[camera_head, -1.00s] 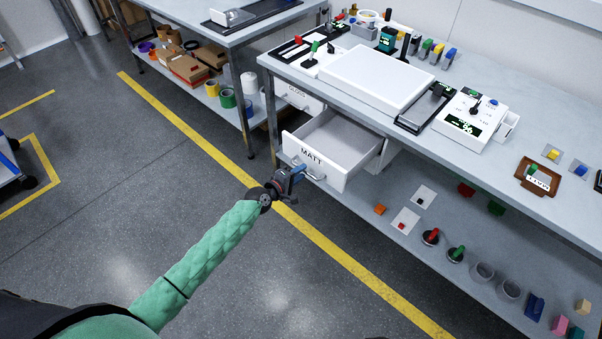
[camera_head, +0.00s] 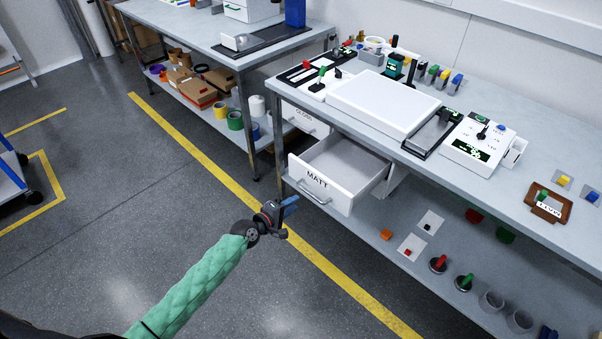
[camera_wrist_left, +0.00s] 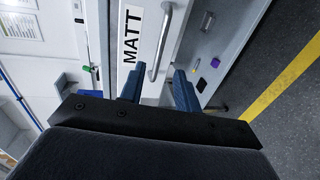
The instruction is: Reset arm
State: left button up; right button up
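My left gripper (camera_head: 290,207) is in front of the open MATT drawer (camera_head: 345,178), to the left of its front and apart from its metal handle (camera_head: 314,196). In the left wrist view my left gripper (camera_wrist_left: 158,88) shows two blue fingers spread apart with nothing between them. The drawer handle (camera_wrist_left: 160,45) and the MATT label (camera_wrist_left: 131,35) lie ahead of the fingers there. The drawer is pulled out and looks empty inside. My right gripper is in neither view.
The workbench (camera_head: 545,150) carries a white light panel (camera_head: 384,101), a control box (camera_head: 478,138) and small parts. Its lower shelf (camera_head: 395,262) holds blocks and knobs. A closed GLOSS drawer (camera_head: 304,118) is beside the MATT drawer. The floor (camera_head: 110,220) at left is clear.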

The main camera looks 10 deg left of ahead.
pick_arm(q)
jog(key=s+a+f+m+g+y, duration=0.4)
jog(key=s+f+m+g+y, duration=0.3)
jog(key=s+f+m, duration=0.65)
jog(key=s+d+f+g, duration=0.2)
jog(key=s+f, duration=0.5)
jog(key=s, duration=0.6)
jog(key=s+d+f+g, duration=0.2)
jog(key=s+f, duration=0.5)
jog(key=s, duration=0.6)
jog(key=shift+d+g, duration=0.35)
jog(key=shift+g, duration=0.05)
jog(key=shift+d+f, duration=0.1)
jog(key=shift+d, duration=0.05)
